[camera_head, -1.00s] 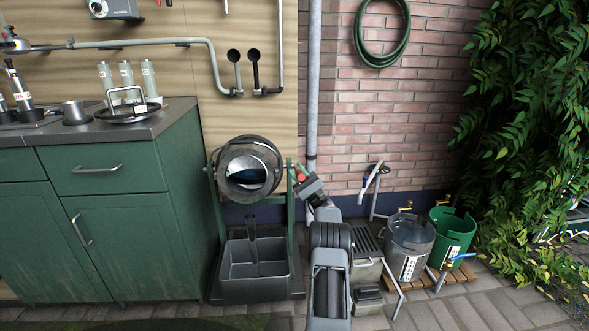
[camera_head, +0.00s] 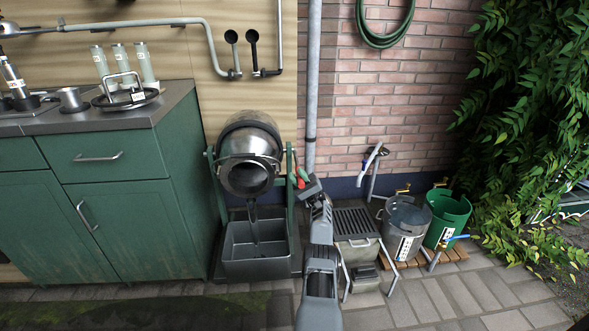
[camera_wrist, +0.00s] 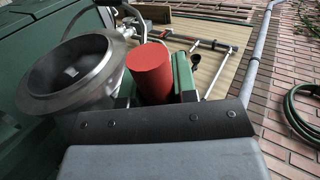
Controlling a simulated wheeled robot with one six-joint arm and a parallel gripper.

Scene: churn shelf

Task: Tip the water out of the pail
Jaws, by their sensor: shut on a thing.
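The metal pail (camera_head: 247,152) hangs in a green stand (camera_head: 291,215), tipped with its round mouth facing forward and down. A thin dark stream (camera_head: 254,222) falls from its lip into a grey trough (camera_head: 258,268) below. The pail's inside looks dark, and I cannot tell how much water is in it. My gripper (camera_head: 306,183) is at the stand's right side, shut on the red handle (camera_head: 299,179). In the wrist view the red handle (camera_wrist: 150,68) stands just beyond my gripper (camera_wrist: 150,100), with the pail's open mouth (camera_wrist: 72,72) to its left.
A green cabinet (camera_head: 105,215) stands close on the left. To the right are a grated metal stand (camera_head: 355,222), a metal bucket (camera_head: 408,216) and a green bucket (camera_head: 447,212) on a wooden pallet. The paving in front is clear.

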